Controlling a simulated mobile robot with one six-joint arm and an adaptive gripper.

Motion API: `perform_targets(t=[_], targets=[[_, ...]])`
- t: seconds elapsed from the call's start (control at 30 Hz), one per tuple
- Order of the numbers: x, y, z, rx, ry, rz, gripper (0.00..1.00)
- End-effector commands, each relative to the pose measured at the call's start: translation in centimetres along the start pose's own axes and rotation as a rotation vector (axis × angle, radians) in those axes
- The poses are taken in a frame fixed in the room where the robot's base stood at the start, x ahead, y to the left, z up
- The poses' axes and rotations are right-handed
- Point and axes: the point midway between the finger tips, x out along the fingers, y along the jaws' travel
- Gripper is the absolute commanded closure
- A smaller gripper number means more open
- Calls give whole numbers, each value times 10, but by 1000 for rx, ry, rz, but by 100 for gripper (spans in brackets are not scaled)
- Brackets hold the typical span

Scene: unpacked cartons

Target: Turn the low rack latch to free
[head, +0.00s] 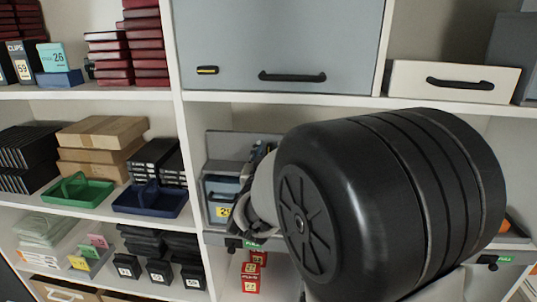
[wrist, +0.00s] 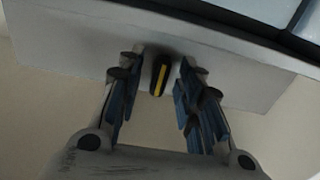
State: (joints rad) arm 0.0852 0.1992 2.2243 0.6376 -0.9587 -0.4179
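The low rack latch (wrist: 160,75) is a small dark knob with a yellow stripe on a pale grey panel in the wrist view. It stands roughly upright in that picture, tilted slightly. My gripper (wrist: 159,82) is open, with its blue-padded fingers on either side of the latch. A narrow gap shows between each finger and the latch. In the head view my gripper (head: 257,160) is mostly hidden behind my arm, and this latch cannot be made out.
A grey upper cabinet door (head: 280,40) has its own yellow-marked latch (head: 207,70) and a black handle (head: 292,77). A blue-grey box (head: 219,190) stands left of my gripper. Green (head: 78,191) and blue (head: 150,199) trays sit on the left shelf. Shelf uprights bound the bay.

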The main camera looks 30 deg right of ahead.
Motion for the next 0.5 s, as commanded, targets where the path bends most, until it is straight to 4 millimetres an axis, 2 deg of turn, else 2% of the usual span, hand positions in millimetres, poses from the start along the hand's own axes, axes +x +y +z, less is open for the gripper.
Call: perform_targets(t=[0.13, 0.23, 0.5], targets=[[-4, 0, 0, 1, 0, -1, 67], [-16, -1, -1, 1, 1, -2, 67], [-74, -1, -1, 0, 1, -4, 67]])
